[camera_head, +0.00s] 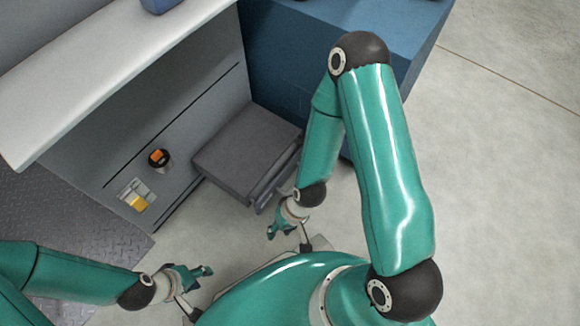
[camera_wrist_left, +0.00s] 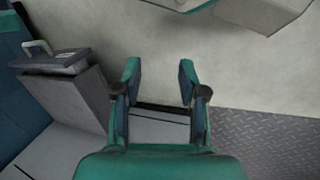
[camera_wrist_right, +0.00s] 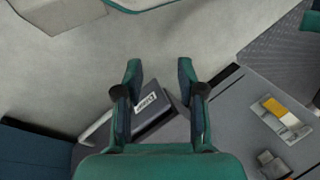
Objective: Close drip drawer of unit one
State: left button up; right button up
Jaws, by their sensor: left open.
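The grey drip drawer (camera_head: 240,150) stands pulled out from the lower front of the grey unit, with its handle side (camera_head: 275,188) facing me. In the left wrist view the drawer (camera_wrist_left: 65,100) is at the left, its handle (camera_wrist_left: 38,48) uppermost. In the right wrist view the labelled drawer front (camera_wrist_right: 152,104) shows between and behind the fingers, partly hidden by them. My right gripper (camera_head: 274,231) is open and empty, just in front of the drawer. My left gripper (camera_head: 208,271) is open and empty, farther from the drawer. Whether the label names unit one is unreadable.
The unit's front panel (camera_head: 205,75) carries an orange-topped knob (camera_head: 159,158) and a yellow-marked plate (camera_head: 137,196). A white ledge (camera_head: 110,60) overhangs it. A blue cabinet (camera_head: 285,60) adjoins behind the drawer. Open floor (camera_head: 500,180) lies at right.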

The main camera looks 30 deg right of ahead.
pick_arm(q)
jog(key=shift+w, duration=0.5)
pick_arm(e)
jog(key=shift+w, duration=0.55)
